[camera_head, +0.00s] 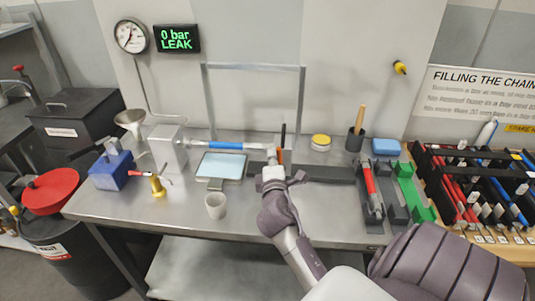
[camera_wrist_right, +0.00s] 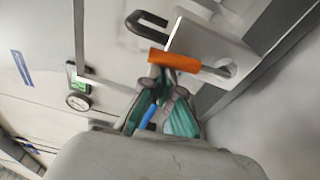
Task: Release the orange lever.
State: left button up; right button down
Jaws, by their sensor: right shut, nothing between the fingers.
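The orange lever (camera_head: 280,156) is at the right end of the clamp holding a tube with a blue sleeve (camera_head: 226,145). In the right wrist view the orange lever (camera_wrist_right: 174,61) lies across a pale block (camera_wrist_right: 205,48), just beyond my fingertips. My right gripper (camera_head: 271,172) is at the near side of the lever, partly covering the clamp end. In the wrist view my right gripper (camera_wrist_right: 164,88) is shut and empty, its tips close below the lever; I cannot tell whether they touch it. My left gripper is not in view.
A display (camera_head: 177,39) reads "0 bar LEAK" beside a gauge (camera_head: 131,36). A holder with a red-sleeved tube (camera_head: 370,185) is to the right. A metal frame (camera_head: 254,67) rises behind the clamp.

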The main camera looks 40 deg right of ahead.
jog(key=shift+s+d+r+m, duration=0.1)
jog(key=shift+s+d+m, duration=0.25)
jog(key=shift+m, duration=0.45)
